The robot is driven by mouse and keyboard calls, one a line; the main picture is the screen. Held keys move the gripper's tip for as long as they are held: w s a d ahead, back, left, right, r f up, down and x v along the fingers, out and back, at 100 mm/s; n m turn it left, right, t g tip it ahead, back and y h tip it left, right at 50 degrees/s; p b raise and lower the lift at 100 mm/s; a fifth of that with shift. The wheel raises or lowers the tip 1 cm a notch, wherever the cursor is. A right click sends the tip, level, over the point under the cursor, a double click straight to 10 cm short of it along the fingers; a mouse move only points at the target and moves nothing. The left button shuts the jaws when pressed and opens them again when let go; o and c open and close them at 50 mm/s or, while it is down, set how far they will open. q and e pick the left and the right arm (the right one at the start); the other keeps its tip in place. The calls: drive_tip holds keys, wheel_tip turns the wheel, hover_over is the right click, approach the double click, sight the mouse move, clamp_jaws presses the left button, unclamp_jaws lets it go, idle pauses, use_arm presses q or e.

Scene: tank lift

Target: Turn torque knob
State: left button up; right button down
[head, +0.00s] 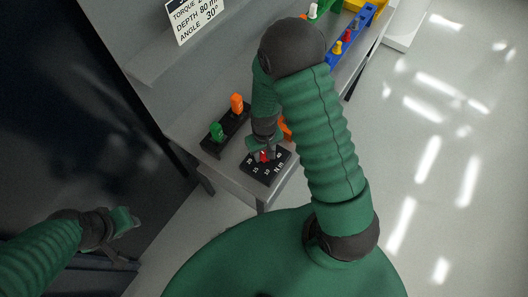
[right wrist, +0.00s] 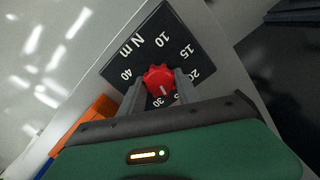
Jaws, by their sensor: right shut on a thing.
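The red torque knob (right wrist: 158,79) sits on a black dial plate (right wrist: 144,44) marked "N m" with numbers including 10, 15, 20, 30 and 40. A small white mark on the knob faces the lower side, near the 30 and a partly hidden number. My right gripper (right wrist: 158,86) is shut on the knob, one finger on each side. In the head view the knob (head: 264,156) shows under my right gripper (head: 262,150), on the dial plate (head: 265,174) at the bench's near end. My left gripper (head: 126,236) hangs at lower left, away from the bench; its jaws are unclear.
A black block with a green peg (head: 217,132) and an orange peg (head: 237,103) stands left of the dial. A blue rack (head: 345,42) stands farther back. Open floor lies right.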

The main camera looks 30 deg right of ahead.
sight(264, 153)
drive_tip(key=shift+m, duration=1.6)
drive_tip(key=c, duration=1.2)
unclamp_jaws()
drive_tip(key=o, duration=0.3)
drive_tip(key=shift+w+f, duration=0.1)
wheel_tip(264, 153, up, 17)
drive_tip(key=shift+f, duration=0.1)
